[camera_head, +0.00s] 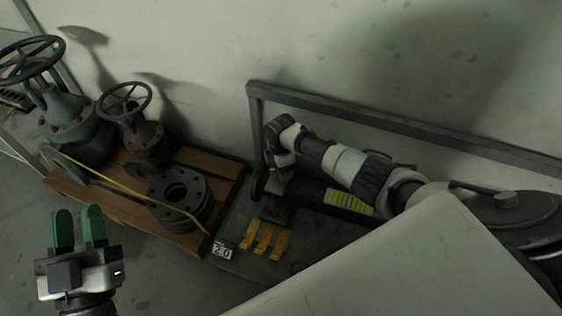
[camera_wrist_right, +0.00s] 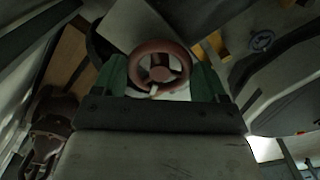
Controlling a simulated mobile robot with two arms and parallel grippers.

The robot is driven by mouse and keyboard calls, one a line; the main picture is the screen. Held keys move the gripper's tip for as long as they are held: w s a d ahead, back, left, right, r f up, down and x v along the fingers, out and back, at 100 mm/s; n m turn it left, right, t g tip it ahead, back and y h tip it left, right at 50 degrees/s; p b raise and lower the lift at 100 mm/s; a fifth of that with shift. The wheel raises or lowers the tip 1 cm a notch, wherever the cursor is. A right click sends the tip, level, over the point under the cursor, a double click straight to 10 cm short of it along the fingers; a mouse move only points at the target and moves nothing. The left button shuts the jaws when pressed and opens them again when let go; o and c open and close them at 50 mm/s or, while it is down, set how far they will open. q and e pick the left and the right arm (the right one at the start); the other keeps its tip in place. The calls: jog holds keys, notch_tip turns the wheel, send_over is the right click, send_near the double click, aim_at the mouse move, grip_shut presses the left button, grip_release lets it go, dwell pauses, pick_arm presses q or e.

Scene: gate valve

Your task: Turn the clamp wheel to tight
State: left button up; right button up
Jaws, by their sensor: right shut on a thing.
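The clamp wheel (camera_wrist_right: 157,73) is a small reddish-brown handwheel with spokes and a pale mark near its lower hub. In the right wrist view it sits between the two green fingers of my right gripper (camera_wrist_right: 158,82), which is shut on it. In the head view my right arm reaches in from the right to the bench, and its wrist and hand hide most of the wheel there. My left gripper (camera_head: 78,230) has green fingers pointing up at the lower left, with a narrow empty gap between them, away from the wheel.
A wooden pallet (camera_head: 227,190) holds valves with dark handwheels (camera_head: 125,100) and stacked flanges (camera_head: 182,196). A yellow strap crosses it. Yellow blocks (camera_head: 265,240) and a "20" tag (camera_head: 222,250) lie near the work spot. A grey frame rail (camera_head: 400,125) runs behind my right arm.

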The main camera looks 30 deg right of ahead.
jog(key=m+p, duration=0.2)
jog(key=m, duration=0.1)
jog(key=shift+r+m, duration=0.1)
jog(key=shift+m, duration=0.2)
jog(key=m+p, duration=0.3)
jog(key=m, duration=0.3)
pick_arm(q)
jog(key=s+a+f+g+y, duration=0.2)
jog(key=s+f+g, duration=0.2)
jog(key=f+g, duration=0.3)
jog(key=s+a+f+g+y, duration=0.3)
jog(key=s+f+g, duration=0.1)
jog(key=f+g, duration=0.4)
jog(key=shift+n+g+p, duration=0.3)
jog(key=shift+n+g, duration=0.1)
pick_arm(e)
jog(key=shift+s+m, duration=0.1)
jog(key=shift+m, duration=1.1)
pick_arm(q)
jog(key=shift+f, duration=0.1)
pick_arm(e)
jog(key=o, duration=0.9)
jog(key=shift+o, duration=0.2)
